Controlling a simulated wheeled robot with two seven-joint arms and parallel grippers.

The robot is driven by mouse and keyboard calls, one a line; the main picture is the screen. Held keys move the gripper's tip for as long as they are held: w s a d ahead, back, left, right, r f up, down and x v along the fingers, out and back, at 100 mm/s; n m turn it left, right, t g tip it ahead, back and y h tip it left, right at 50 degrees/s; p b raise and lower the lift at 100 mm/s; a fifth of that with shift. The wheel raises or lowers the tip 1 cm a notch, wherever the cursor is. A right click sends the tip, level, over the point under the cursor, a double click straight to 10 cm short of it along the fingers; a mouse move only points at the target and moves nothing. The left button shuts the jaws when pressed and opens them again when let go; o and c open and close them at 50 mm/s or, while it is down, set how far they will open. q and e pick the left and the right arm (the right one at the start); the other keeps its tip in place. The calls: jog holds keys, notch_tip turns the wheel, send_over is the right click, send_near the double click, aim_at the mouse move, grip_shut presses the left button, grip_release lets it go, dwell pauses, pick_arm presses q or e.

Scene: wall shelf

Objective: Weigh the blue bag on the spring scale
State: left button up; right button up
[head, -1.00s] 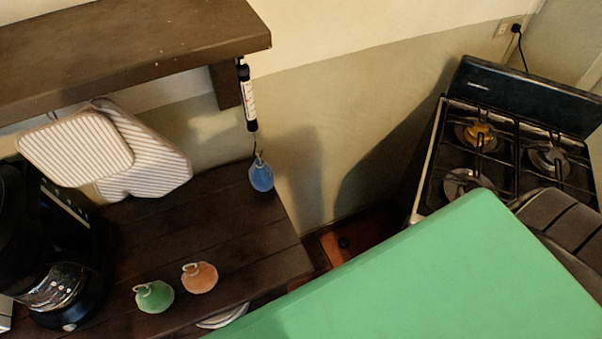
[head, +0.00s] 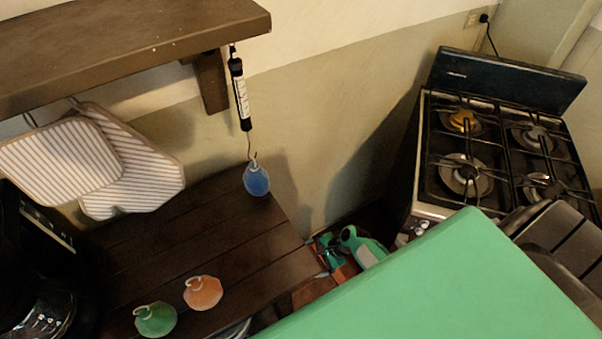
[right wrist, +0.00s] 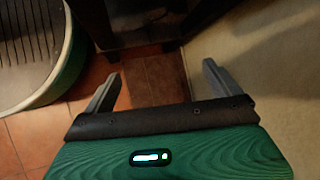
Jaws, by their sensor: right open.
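The blue bag (head: 257,181) hangs by its loop from the hook of the spring scale (head: 241,95). The scale hangs upright from the end of the upper wall shelf (head: 130,40). I cannot tell how much gap there is between the bag and the wooden top below. My right gripper (right wrist: 162,72) is open and empty above the tiled floor in the right wrist view, apart from the bag. Green parts of my arm show beyond the end of the wooden top in the head view. My left gripper is not in view.
An orange bag (head: 203,293) and a green bag (head: 156,320) sit near the front edge of the wooden top (head: 200,235). Striped pot holders (head: 65,160) hang at left, above a black coffee maker (head: 35,290). A gas stove (head: 490,160) stands at right.

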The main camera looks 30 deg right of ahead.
aim_at(244, 176)
jog(key=w+r+m+t+y+b, duration=0.1)
jog(key=w+r+m+t+y, duration=0.2)
jog(key=w+r, duration=0.65)
notch_tip(244, 176, up, 27)
jog(key=w+g+y+b, duration=0.1)
jog(key=g+y+b, duration=0.1)
jog(key=y, duration=0.6)
jog(key=shift+m, duration=0.3)
jog(key=p+x, duration=0.1)
jog(key=x, duration=0.7)
jog(key=p+x, duration=0.1)
jog(key=x, duration=0.4)
jog(key=shift+f+p, duration=0.3)
jog(key=shift+f, duration=0.1)
jog(key=c, duration=1.4)
jog(key=shift+d+r+p, duration=0.15)
jog(key=shift+r+p, duration=0.5)
jog(key=shift+p, duration=0.25)
